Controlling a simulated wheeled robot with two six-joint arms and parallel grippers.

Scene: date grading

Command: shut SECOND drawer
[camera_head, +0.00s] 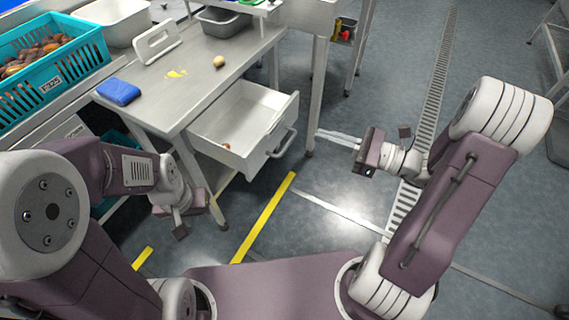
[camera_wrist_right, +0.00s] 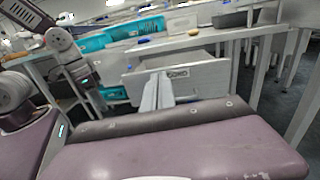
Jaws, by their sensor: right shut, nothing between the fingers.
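The drawer (camera_head: 240,115) under the steel table is pulled out, with a white front and a bar handle (camera_head: 283,143). A small reddish-brown item (camera_head: 227,146) lies inside it. In the right wrist view the drawer front (camera_wrist_right: 205,75) faces me and bears a small label too blurred to read. My right gripper (camera_head: 322,134) is shut and empty, to the right of the handle and apart from it in the head view. Its fingers (camera_wrist_right: 157,92) point toward the drawer front in the wrist view. My left gripper (camera_head: 181,224) hangs left of the drawer, its opening unclear.
The steel table (camera_head: 195,88) carries a blue sponge (camera_head: 118,92), a pale round item (camera_head: 218,62) and a white holder (camera_head: 157,44). A teal crate (camera_head: 50,88) of dates stands at left. A table leg (camera_head: 318,95) stands right of the drawer. The floor in front is clear.

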